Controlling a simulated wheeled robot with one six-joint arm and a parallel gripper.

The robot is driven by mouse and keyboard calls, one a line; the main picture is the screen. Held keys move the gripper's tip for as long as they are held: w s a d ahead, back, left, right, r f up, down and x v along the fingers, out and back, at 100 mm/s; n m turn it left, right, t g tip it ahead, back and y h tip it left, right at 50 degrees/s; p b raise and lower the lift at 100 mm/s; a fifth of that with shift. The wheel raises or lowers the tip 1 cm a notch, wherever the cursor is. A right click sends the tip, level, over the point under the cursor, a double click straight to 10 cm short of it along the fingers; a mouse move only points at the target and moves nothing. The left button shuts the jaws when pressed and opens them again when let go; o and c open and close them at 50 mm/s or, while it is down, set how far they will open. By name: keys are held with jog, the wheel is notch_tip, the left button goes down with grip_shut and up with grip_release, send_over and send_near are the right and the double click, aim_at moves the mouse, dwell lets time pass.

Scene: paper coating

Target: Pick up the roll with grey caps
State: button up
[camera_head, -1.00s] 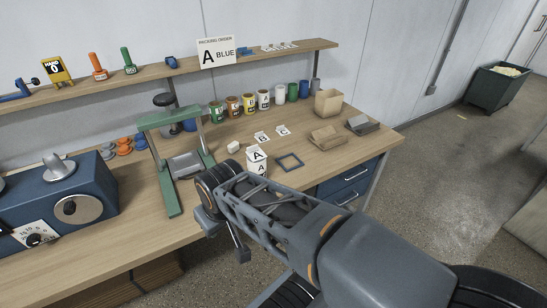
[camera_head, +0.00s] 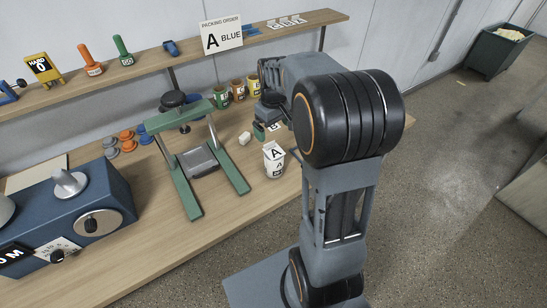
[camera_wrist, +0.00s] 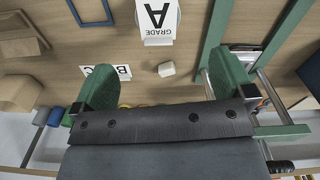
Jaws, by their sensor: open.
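A roll with grey caps (camera_head: 110,147) sits at the left of a short row on the bench, behind the blue machine, in the head view. Beside it are an orange-capped roll (camera_head: 128,140) and a blue-capped one (camera_head: 144,134). My gripper (camera_wrist: 165,82) has two green fingers spread apart with nothing between them in the wrist view. In the head view my gripper (camera_head: 259,130) is partly hidden by my arm, above the bench, well right of the grey-capped roll. I cannot make out the grey-capped roll in the wrist view.
A green frame (camera_head: 185,182) stands between the rolls and my gripper. The white Grade A container (camera_head: 274,160) and a small white block (camera_head: 244,138) are near my gripper. The blue machine (camera_head: 70,215) fills the bench's left front. A shelf (camera_head: 140,73) runs behind.

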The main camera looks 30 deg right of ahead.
aim_at(274, 151)
jog(key=f, duration=0.5)
jog(key=f+p, duration=0.1)
jog(key=f, duration=0.2)
jog(key=shift+w+d+f, duration=0.1)
jog(key=shift+w+d, duration=0.15)
jog(key=shift+f+p, duration=0.7)
jog(key=shift+f, duration=2.1)
jog(key=c, duration=1.8)
jog(key=shift+r, duration=0.1)
jog(key=shift+c, duration=0.2)
